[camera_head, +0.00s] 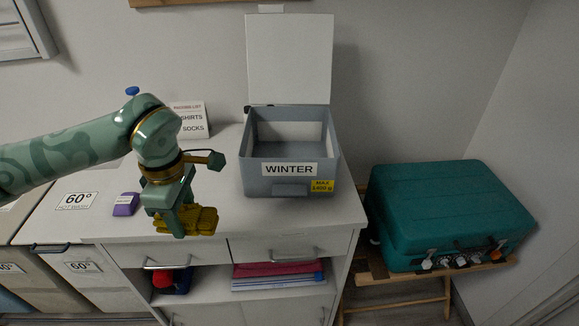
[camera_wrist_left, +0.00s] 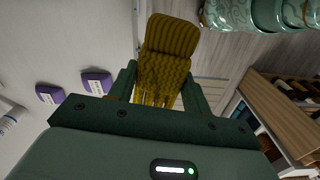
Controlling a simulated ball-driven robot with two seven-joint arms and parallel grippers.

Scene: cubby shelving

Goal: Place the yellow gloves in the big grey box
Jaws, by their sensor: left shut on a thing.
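The yellow gloves (camera_head: 200,220) are ribbed and knitted, held in my left gripper (camera_head: 176,222) in front of the cabinet top's front edge. In the left wrist view the gloves (camera_wrist_left: 165,65) sit between the two green fingers of the left gripper (camera_wrist_left: 157,85), which is shut on them. The big grey box (camera_head: 248,172) stands on the cabinet top, right of the gripper, with its lid raised. It is labelled WINTER and its visible inside looks empty. My right gripper is in neither view.
A purple block (camera_head: 126,204) lies left of the gripper. A sign (camera_head: 190,121) stands behind my arm. A teal case (camera_head: 450,215) rests on a wooden stand to the right. The cabinet's open shelf below holds folded red and blue items (camera_head: 278,271).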

